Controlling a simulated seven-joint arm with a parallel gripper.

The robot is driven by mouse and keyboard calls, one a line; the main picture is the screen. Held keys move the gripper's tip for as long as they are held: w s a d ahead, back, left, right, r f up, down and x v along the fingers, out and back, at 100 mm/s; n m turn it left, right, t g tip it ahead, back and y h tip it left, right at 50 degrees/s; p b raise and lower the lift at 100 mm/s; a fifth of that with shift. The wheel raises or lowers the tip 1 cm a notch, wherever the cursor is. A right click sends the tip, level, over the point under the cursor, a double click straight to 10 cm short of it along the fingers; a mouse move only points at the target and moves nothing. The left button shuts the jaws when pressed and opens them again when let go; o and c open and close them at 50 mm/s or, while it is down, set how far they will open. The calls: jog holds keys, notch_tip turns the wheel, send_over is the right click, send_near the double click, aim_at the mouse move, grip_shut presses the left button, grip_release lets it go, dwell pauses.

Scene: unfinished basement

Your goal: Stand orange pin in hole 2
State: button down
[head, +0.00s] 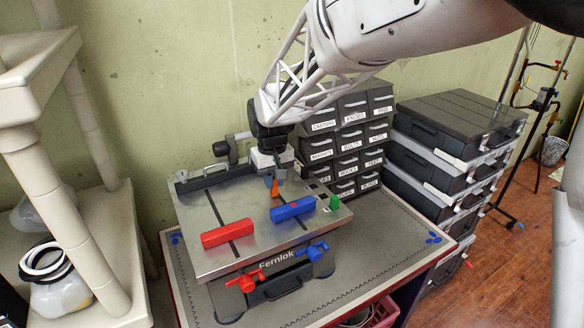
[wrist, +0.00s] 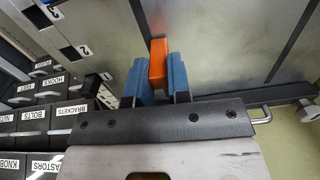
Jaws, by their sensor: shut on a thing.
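The orange pin (head: 274,187) hangs below my gripper (head: 272,176), over the metal plate of the workbench. In the wrist view the orange pin (wrist: 157,62) is clamped between the two blue fingers of my gripper (wrist: 158,75). A label reading 2 (wrist: 85,50) lies to the left of the pin on a grey strip, with a 3 label (wrist: 52,12) farther up-left. The hole beside label 2 cannot be made out clearly. In the head view, a green piece (head: 334,202) stands at the plate's right end. Whether the pin's lower end touches the plate cannot be told.
A red block (head: 227,233) and a blue block (head: 293,208) lie on the metal plate (head: 205,262). Labelled drawers (head: 346,143) stand behind it, with stacked black cases (head: 455,130) at right. The plate's left part is clear.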

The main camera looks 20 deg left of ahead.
jog(key=shift+r, duration=0.7)
notch_tip(320, 180, up, 2)
jog(key=shift+s+r, duration=0.1)
jog(key=s+d+r, duration=0.1)
jog(key=s+d, duration=0.8)
jog(key=s, duration=0.3)
jog(key=shift+s+d, duration=0.15)
jog(key=shift+s, duration=0.25)
jog(key=w+d+f, duration=0.2)
jog(key=w+d, duration=0.4)
jog(key=d, duration=0.1)
jog(key=shift+n, duration=0.4)
jog(key=shift+f, duration=0.1)
jog(key=shift+w+a+f, duration=0.25)
jog(key=shift+w+a, duration=0.95)
jog(key=shift+w, duration=1.15)
jog(key=shift+w+a+f, duration=0.25)
jog(key=shift+w+a, duration=0.9)
jog(key=shift+w, duration=1.25)
jog(key=shift+w+a+f, duration=0.25)
jog(key=shift+w+a, duration=0.95)
jog(key=shift+w, duration=1.15)
